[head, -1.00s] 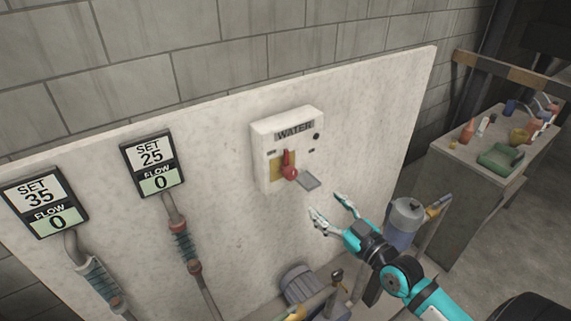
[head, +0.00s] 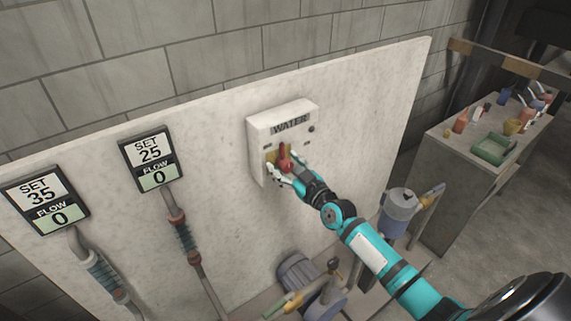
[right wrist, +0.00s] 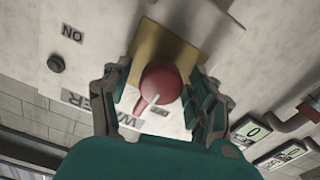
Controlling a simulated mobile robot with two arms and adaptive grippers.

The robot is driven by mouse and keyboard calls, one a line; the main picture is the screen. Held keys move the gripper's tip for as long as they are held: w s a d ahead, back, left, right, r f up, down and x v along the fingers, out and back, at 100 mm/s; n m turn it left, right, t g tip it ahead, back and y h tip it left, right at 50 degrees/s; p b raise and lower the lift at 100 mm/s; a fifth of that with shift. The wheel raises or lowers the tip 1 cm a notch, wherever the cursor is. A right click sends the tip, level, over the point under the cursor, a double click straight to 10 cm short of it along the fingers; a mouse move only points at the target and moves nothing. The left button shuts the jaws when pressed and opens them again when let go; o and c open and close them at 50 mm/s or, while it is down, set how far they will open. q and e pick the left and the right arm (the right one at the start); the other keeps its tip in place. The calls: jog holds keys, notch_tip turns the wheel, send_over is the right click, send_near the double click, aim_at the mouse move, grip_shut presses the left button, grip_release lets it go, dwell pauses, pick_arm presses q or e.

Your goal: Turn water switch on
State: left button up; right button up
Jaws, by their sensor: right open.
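The white water switch box (head: 262,122), labelled WATER, is on the pale panel. Its red handle (head: 284,151) stands over a yellow plate and points upward, towards the WATER label. My right gripper (head: 284,166) is open, with one finger on each side of the handle's round red end. The right wrist view shows the red handle (right wrist: 160,80) between the two teal fingers, in front of the yellow plate (right wrist: 165,45). An ON label (right wrist: 72,33) is off to one side there. I cannot tell whether the fingers touch the handle. My left gripper is out of view.
Two flow displays reading 0, SET 35 (head: 46,200) and SET 25 (head: 149,158), are on the panel's left with hoses below. A grey canister (head: 398,203) and a motor-like unit (head: 297,275) stand below. A bench (head: 450,165) with small items is at right.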

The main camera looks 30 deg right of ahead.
jog(key=shift+c, duration=0.3)
jog(key=c, duration=1.1)
jog(key=shift+c, duration=0.2)
jog(key=shift+m, duration=0.3)
jog(key=m, duration=0.4)
jog(key=shift+d+b, duration=0.1)
jog(key=shift+b, duration=0.2)
jog(key=m, duration=0.4)
jog(key=shift+m, duration=0.4)
jog(key=m+b, duration=0.1)
jog(key=m, duration=0.3)
jog(key=shift+d+m, duration=0.1)
jog(key=shift+m, duration=0.2)
jog(key=shift+f+m, duration=0.1)
jog(key=shift+m, duration=1.8)
